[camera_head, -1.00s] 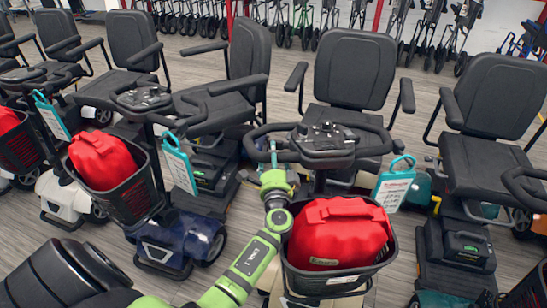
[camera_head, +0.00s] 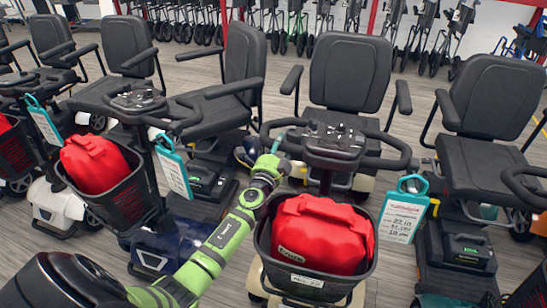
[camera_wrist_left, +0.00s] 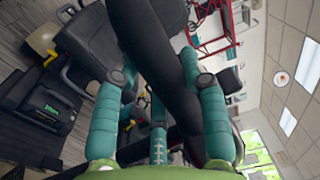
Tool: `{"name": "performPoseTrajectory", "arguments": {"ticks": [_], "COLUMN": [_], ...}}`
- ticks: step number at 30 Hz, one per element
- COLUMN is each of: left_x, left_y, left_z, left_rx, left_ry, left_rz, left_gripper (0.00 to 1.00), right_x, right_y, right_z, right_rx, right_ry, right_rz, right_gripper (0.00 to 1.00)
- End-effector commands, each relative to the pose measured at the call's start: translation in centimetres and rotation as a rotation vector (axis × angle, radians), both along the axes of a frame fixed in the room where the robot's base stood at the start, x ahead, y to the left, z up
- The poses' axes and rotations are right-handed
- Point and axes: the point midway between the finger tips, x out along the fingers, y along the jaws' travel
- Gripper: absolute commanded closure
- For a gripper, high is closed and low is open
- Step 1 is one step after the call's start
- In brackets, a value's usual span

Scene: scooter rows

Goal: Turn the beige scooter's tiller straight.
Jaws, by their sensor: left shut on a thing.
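The beige scooter's tiller (camera_head: 334,150) stands in the middle of the head view, with a looped black handlebar and a dark console. Its basket (camera_head: 358,276) holds a red bag (camera_head: 322,228) and points toward me, slightly left. The tiller looks roughly in line with its seat (camera_head: 350,75); I cannot tell exactly. My left gripper (camera_head: 277,147) is at the left side of the handlebar. In the left wrist view its teal fingers (camera_wrist_left: 160,65) are shut around a black bar (camera_wrist_left: 150,40). My right gripper is not in view.
A blue scooter (camera_head: 185,240) with a red bag in its basket (camera_head: 135,200) stands close on the left. Another scooter seat (camera_head: 490,95) is close on the right. A teal price tag (camera_head: 403,215) hangs beside the tiller. Folded walkers line the back.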

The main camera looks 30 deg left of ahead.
Motion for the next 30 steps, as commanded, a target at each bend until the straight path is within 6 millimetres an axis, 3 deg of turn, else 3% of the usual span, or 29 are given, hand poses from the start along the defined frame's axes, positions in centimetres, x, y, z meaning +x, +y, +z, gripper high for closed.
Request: {"name": "performPoseTrajectory", "arguments": {"ticks": [10, 11, 12, 23, 30], "left_x": [0.4, 0.4, 0.4, 0.2, -2.6], "left_y": [-0.1, -0.1, -0.1, -0.1, -0.8], "left_z": [0.5, 0.5, 0.5, 0.2, -0.1], "left_rx": [0.000, 0.000, -0.001, -0.001, 0.000], "left_ry": [-0.007, -0.007, -0.007, -0.003, -0.001], "left_rz": [-0.018, -0.018, -0.017, -0.016, -0.018], "left_gripper": [1.00, 0.45, 0.32, 0.32, 0.32], "right_x": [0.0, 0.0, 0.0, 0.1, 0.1], "right_y": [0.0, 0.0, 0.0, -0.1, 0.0], "right_z": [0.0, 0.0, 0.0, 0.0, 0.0], "right_rx": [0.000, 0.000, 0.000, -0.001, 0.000], "right_ry": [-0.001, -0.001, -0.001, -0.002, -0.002], "right_rz": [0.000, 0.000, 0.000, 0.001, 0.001], "right_gripper": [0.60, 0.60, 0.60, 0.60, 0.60]}}
